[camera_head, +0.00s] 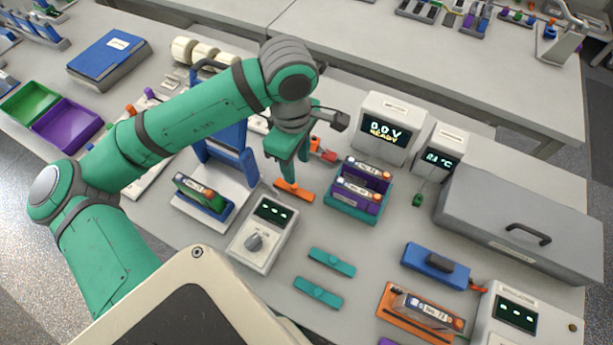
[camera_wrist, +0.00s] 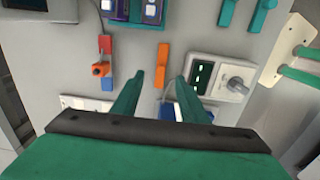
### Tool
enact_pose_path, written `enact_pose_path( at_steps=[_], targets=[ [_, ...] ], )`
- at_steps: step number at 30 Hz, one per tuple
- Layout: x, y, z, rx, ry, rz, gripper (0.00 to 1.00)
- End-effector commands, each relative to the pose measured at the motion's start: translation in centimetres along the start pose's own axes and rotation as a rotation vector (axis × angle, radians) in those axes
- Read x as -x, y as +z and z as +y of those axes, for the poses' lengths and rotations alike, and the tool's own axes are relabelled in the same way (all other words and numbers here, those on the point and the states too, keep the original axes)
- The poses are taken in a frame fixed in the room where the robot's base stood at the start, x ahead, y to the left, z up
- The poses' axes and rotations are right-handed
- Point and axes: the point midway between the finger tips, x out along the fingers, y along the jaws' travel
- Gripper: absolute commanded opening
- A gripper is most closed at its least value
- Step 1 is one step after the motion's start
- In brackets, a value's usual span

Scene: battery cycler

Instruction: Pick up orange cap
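The orange cap (camera_head: 294,189) is a short flat bar lying on the table between the purple battery holder and the dial device. In the wrist view my gripper (camera_wrist: 160,76) shows two green fingers spread apart with nothing clearly held. I cannot tell whether a finger touches the cap.
The battery holder (camera_head: 350,212) stands right of the cap, and the dial device (camera_head: 262,235) stands in front. Two teal caps (camera_head: 332,262) lie nearer. A blue press stand (camera_head: 228,150) is to the left. Red and orange connectors (camera_wrist: 102,68) lie beside the cap. Some bare table surrounds it.

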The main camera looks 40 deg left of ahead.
Motion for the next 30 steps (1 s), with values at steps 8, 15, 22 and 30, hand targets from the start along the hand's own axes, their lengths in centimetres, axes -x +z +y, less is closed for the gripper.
enact_pose_path(
  at_steps=[8, 15, 22, 30],
  targets=[
    [-3.1, -0.2, -0.5, 0.009, -0.019, 0.012, 0.40],
    [-5.4, -0.1, -0.3, 0.005, -0.015, 0.012, 0.40],
    [-7.6, -0.4, -0.6, 0.010, -0.017, 0.012, 0.40],
    [-10.6, -0.5, -0.7, 0.013, -0.016, 0.012, 0.40]
  ],
)
